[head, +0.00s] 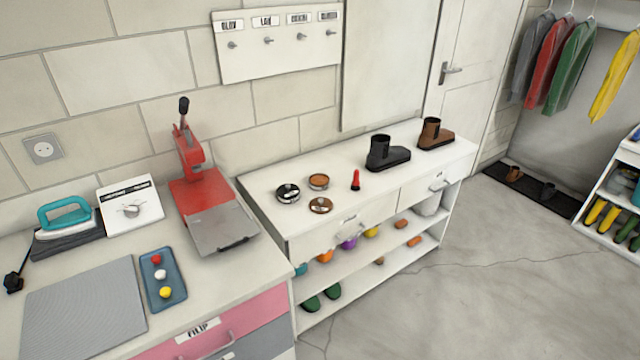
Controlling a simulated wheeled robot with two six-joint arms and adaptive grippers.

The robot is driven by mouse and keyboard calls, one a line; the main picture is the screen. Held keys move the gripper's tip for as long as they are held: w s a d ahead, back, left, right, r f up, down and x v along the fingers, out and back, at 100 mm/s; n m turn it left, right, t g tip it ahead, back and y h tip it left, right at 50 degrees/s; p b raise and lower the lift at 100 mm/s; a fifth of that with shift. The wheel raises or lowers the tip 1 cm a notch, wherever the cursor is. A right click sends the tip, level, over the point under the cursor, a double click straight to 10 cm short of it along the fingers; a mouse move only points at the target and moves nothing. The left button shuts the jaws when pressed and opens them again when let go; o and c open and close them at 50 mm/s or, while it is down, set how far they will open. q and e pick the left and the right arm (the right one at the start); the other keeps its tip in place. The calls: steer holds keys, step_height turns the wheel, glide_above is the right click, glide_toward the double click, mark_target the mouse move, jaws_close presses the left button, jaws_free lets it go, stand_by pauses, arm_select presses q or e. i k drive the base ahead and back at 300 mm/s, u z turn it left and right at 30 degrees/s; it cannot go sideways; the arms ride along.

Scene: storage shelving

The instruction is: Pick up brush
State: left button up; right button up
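Neither of my grippers is in view.
The left counter holds a red press (195,165), a teal iron (65,215), a blue tray (163,278) with coloured balls and a grey mat (85,315). The grey floor (480,270) is clear to the right. A dark mat (535,190) lies behind.

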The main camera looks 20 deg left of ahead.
mark_target(355, 186)
steer(key=z, duration=0.25)
steer(key=i, duration=0.45)
steer(key=z, duration=0.75)
steer(key=i, duration=1.05)
steer(key=u, duration=0.3)
steer(key=i, duration=0.95)
steer(key=u, duration=1)
steer(key=i, duration=0.2)
steer(key=u, duration=0.05)
